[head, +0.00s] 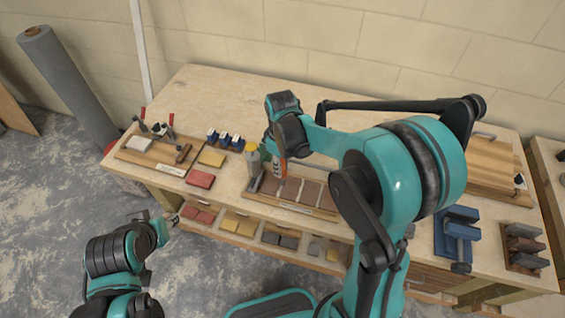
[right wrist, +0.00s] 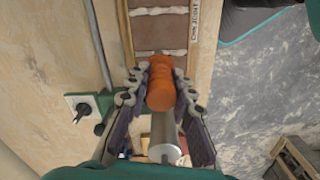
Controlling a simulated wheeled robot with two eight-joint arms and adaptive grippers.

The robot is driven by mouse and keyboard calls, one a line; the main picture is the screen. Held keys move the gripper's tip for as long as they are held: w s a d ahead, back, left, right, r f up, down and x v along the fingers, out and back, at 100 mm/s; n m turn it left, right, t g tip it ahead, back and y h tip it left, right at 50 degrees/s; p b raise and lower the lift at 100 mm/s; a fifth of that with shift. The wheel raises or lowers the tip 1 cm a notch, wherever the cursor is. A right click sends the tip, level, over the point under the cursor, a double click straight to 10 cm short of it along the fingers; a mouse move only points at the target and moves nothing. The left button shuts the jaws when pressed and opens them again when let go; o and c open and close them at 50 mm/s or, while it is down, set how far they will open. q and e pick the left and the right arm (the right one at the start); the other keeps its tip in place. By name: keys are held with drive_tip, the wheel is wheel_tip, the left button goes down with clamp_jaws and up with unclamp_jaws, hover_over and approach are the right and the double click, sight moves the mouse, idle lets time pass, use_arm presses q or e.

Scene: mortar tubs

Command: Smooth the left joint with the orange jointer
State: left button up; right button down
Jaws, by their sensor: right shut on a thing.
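The orange jointer (right wrist: 160,85) is between the fingers of my right gripper (right wrist: 158,88), which is shut on it. In the head view the right gripper (head: 274,158) is over the left part of the joint board (head: 327,214), and a bit of the orange jointer (head: 281,168) shows there. The board holds several brown bricks with pale joints between them. In the right wrist view a pale joint (right wrist: 160,51) lies just beyond the orange handle. The jointer's working end is hidden. My left gripper (head: 172,219) is near the table's front left edge, away from the board; its fingers are too small to read.
A bottle with a yellow top (head: 252,158) stands close left of the right gripper. Red (head: 200,179) and yellow (head: 212,157) blocks, blue clamps (head: 224,139) and a tool board (head: 150,155) are to the left. A blue vise (head: 457,230) is at the right.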

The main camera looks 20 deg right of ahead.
drive_tip(key=shift+s+a, duration=0.1)
drive_tip(key=shift+s, duration=0.05)
drive_tip(key=shift+s+a, duration=0.4)
drive_tip(key=shift+s, duration=0.2)
drive_tip(key=shift+s, duration=0.1)
idle(0.3)
drive_tip(key=shift+s+a, duration=0.4)
drive_tip(key=shift+s, duration=0.05)
drive_tip(key=shift+s+a+f, duration=0.1)
drive_tip(key=shift+s+a, duration=0.3)
drive_tip(key=shift+s, duration=0.25)
wheel_tip(320, 180, up, 7)
drive_tip(key=p, duration=0.5)
